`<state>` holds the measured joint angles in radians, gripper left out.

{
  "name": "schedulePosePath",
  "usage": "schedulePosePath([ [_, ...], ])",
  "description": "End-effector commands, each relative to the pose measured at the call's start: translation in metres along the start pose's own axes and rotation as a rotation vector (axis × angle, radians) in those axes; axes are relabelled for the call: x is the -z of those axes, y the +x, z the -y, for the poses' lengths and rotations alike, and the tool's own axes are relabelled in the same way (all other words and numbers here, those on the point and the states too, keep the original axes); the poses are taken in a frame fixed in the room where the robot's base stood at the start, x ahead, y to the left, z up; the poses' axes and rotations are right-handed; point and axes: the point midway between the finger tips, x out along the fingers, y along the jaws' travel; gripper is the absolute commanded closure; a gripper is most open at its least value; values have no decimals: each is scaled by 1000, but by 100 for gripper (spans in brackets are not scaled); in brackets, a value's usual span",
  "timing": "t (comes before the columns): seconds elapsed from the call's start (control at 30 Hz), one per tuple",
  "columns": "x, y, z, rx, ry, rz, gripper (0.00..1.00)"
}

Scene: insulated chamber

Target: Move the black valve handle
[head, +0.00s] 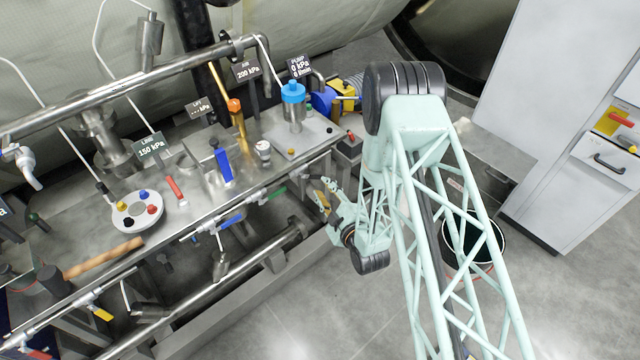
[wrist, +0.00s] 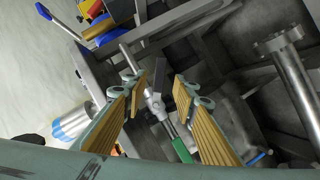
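A black valve handle (wrist: 161,76) shows in the wrist view as a short dark bar on a small metal valve, in the gap between my fingertips. My gripper (wrist: 160,88) is open, with one ribbed yellow finger on each side of the handle. I see space between the handle and both fingers, but cannot tell how deep the handle sits between them. In the head view my gripper (head: 326,198) is at the right end of the pipe bench, near its front edge. I cannot make out this handle there.
A green handle (wrist: 182,150) sits close below the black one in the wrist view.

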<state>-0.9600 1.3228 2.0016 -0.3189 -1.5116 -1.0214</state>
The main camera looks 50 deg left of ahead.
Motion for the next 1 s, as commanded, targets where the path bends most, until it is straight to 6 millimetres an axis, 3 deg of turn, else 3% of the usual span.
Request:
schedulePosePath([
  [0.3, 0, -30, 0, 0, 0, 1, 74],
  [0.73, 0, -35, 0, -1, 0, 0, 74],
  [1.0, -6, -34, 0, -8, -35, -5, 98],
])
